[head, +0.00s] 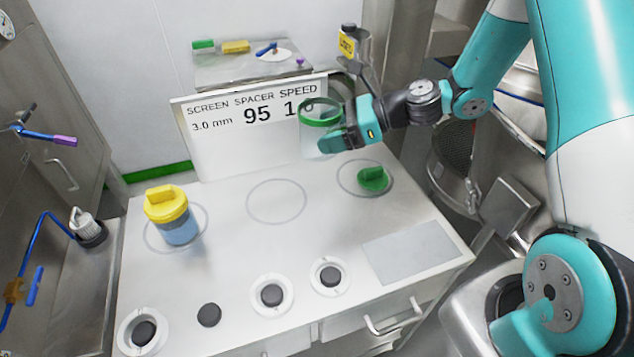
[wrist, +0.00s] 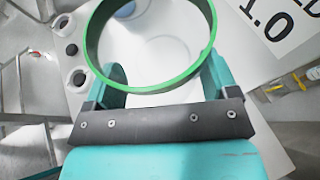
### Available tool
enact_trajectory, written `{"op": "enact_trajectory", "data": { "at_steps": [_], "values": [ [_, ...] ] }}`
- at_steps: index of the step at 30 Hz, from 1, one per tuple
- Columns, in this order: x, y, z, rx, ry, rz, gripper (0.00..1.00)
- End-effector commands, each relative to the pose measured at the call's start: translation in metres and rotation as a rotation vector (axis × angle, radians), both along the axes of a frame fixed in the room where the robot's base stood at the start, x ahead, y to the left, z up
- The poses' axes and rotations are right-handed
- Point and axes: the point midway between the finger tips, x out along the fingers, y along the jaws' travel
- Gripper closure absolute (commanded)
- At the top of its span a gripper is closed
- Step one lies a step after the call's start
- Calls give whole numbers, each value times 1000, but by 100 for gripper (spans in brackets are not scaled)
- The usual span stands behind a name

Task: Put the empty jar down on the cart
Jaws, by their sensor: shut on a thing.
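The empty jar (head: 313,143) is clear with a green rim, held upright in the air over the back right of the cart (head: 235,245). My gripper (head: 328,135) is shut on it from the right. In the wrist view the jar's open green rim (wrist: 150,89) shows between the two fingers (wrist: 162,78). I see nothing inside the jar. A green lid (head: 374,180) lies in the right circle on the cart top. The middle circle (head: 277,202) is bare. The jar's lower part is faint against the sign board.
A jar of blue contents with a yellow lid (head: 172,215) stands in the left circle. The sign board (head: 215,150) rises behind the cart top. Several dark round knobs line the front. A grey plate (head: 410,252) lies front right.

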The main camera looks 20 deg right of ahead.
Motion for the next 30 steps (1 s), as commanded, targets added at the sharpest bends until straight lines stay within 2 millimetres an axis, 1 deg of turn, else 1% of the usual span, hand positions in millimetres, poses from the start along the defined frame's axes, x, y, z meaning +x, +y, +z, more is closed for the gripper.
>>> {"op": "enact_trajectory", "data": {
  "at_steps": [1,3,6,9,12,16,22,24,30],
  "values": [
    [0,0,-16,3,7,0,77],
    [-1,0,-35,3,7,0,77],
    [-1,0,-61,3,5,0,77],
    [-1,0,-81,2,3,1,77],
    [0,0,-93,1,-1,0,77],
    [0,0,-104,1,0,0,77],
    [0,0,-131,1,0,0,77],
    [0,0,-135,1,-1,0,77],
    [0,0,-136,0,-2,0,77]
  ]
}}
